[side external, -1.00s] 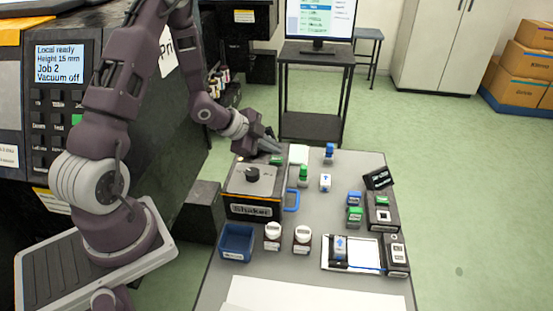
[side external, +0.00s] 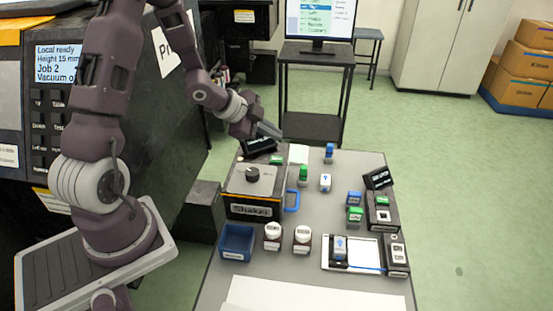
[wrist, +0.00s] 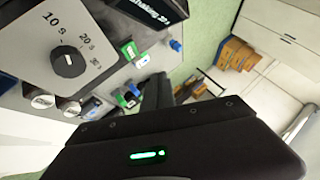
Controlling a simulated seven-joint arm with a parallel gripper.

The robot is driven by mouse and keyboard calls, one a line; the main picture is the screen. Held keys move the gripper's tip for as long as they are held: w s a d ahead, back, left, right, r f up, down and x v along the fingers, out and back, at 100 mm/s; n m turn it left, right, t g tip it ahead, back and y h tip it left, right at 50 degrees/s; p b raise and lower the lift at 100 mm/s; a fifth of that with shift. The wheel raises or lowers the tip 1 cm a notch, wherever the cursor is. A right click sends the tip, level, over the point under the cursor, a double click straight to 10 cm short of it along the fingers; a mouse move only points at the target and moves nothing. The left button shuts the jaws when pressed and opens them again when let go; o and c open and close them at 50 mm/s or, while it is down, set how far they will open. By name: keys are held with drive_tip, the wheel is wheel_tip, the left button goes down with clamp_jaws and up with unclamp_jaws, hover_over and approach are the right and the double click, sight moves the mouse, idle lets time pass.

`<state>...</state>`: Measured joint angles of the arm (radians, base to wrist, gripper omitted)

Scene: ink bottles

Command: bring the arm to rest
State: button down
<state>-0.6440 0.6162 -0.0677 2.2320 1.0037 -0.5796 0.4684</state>
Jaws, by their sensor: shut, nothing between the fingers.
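My gripper (side external: 270,131) is shut and empty in the side view. It hangs in the air above the back left of the grey table (side external: 330,200), behind the shaker. The shaker (side external: 253,190), with a black knob on its top, stands below and in front of it. In the wrist view the dark body of my gripper (wrist: 160,95) fills the bottom. The shaker's timer face (wrist: 70,45) shows at upper left there.
Several green- and blue-capped bottles (side external: 303,175) stand on the table. Two white-capped jars (side external: 272,236) and a blue bin (side external: 237,243) are at the front. A black display (side external: 258,145) stands behind the shaker. A monitor stand (side external: 315,90) is beyond the table.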

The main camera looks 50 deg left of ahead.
drive_tip(key=s+d+r+n+g+y, duration=0.15)
drive_tip(key=s+r+n+y, duration=0.3)
drive_tip(key=r, duration=0.85)
drive_tip(key=s+d+r+n+g+h, duration=0.1)
drive_tip(key=s+d+r+n, duration=0.1)
drive_tip(key=s+d, duration=0.5)
drive_tip(key=s+d+r+n+g+h, duration=0.1)
drive_tip(key=s+d, duration=0.5)
drive_tip(key=s, duration=0.9)
wheel_tip(320, 180, up, 2)
drive_tip(key=n+h, duration=0.1)
drive_tip(key=n, duration=0.2)
drive_tip(key=shift+d, duration=0.35)
drive_tip(key=shift+w, duration=0.1)
idle(3.6)
